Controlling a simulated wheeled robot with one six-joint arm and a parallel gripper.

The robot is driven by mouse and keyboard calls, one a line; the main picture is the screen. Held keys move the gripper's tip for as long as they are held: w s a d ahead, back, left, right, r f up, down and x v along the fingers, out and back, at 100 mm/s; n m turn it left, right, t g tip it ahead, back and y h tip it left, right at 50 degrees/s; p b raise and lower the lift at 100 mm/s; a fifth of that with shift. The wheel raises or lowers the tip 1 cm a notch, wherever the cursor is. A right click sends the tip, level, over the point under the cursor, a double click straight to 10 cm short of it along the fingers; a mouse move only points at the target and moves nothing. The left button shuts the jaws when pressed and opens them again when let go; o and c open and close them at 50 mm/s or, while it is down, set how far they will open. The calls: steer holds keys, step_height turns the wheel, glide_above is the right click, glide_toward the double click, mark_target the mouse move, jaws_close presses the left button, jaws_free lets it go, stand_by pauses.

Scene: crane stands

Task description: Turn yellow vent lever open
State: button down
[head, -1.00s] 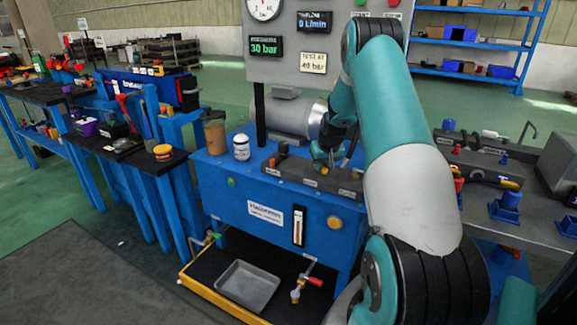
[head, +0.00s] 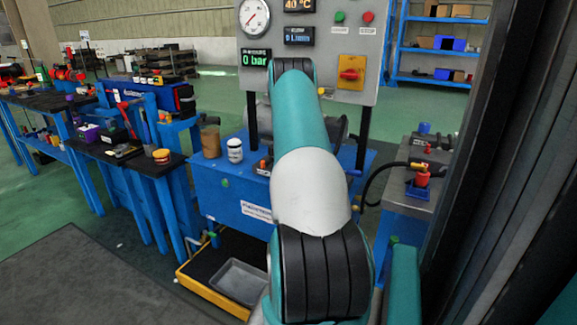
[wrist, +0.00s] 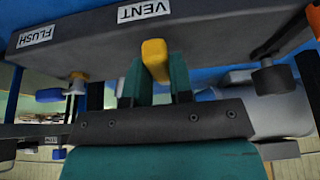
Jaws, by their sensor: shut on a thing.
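The yellow vent lever (wrist: 154,60) juts from a dark block under a white VENT label (wrist: 144,11) in the wrist view. My gripper (wrist: 155,88) has its two green fingers on either side of the lever's end and is shut on it. In the head view my own arm hides the gripper and the lever. A FLUSH label (wrist: 35,36) sits to the left on the same block (wrist: 85,35).
The blue bench (head: 222,183) holds a white bottle (head: 235,150) and a brown jar (head: 210,142). A gauge panel (head: 330,45) stands behind it; its pressure display (head: 256,57) reads 0 bar. A dark upright structure (head: 495,150) fills the right side.

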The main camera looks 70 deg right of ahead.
steer(key=shift+d, duration=0.1)
stand_by(0.4)
steer(key=c, duration=1)
jaws_free()
steer(key=shift+w+r, duration=0.1)
steer(key=v, duration=1.7)
steer(key=shift+p, duration=0.35)
steer(key=shift+w, duration=0.1)
